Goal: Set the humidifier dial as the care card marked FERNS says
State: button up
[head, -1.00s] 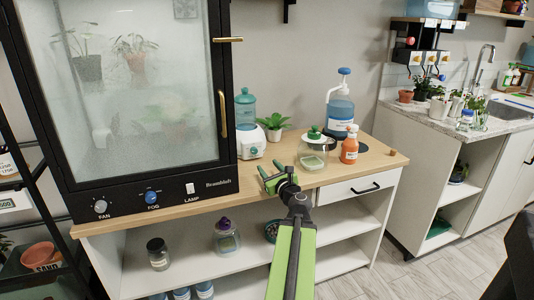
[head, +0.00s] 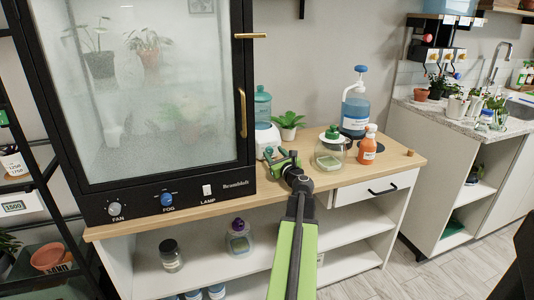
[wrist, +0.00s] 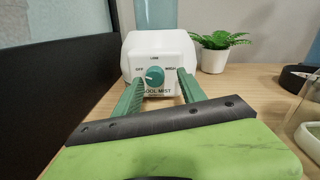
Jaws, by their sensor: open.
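The white humidifier (wrist: 158,50) stands on the wooden counter, with a blue tank (head: 263,103) on top in the head view. Its front has a round teal dial (wrist: 155,75) with a white mark that seems to point left, toward OFF. Small labels are around the dial, the right one perhaps HIGH; COOL MIST is printed below. My gripper (wrist: 159,82) is open and empty in front of the humidifier, its green fingers either side of the dial. I cannot tell whether they touch it. In the head view my gripper (head: 279,156) hides the humidifier's lower front. I see no card marked FERNS.
A glass cabinet (head: 150,95) with FAN, FOG and LAMP controls stands close on the left. A potted plant (head: 288,125), a green-lidded jar (head: 330,150), an orange bottle (head: 367,147) and a blue pump bottle (head: 355,110) stand to the right.

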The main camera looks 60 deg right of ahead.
jog(key=shift+w+a, duration=0.1)
jog(key=shift+c, duration=0.3)
jog(key=shift+w+a, duration=0.1)
jog(key=shift+w, duration=0.05)
jog(key=c, duration=1)
jog(key=shift+d, duration=0.25)
jog(key=shift+a+f, duration=0.1)
jog(key=shift+a, duration=0.05)
jog(key=shift+m, duration=0.8)
jog(key=m, duration=0.6)
jog(key=shift+b, duration=0.35)
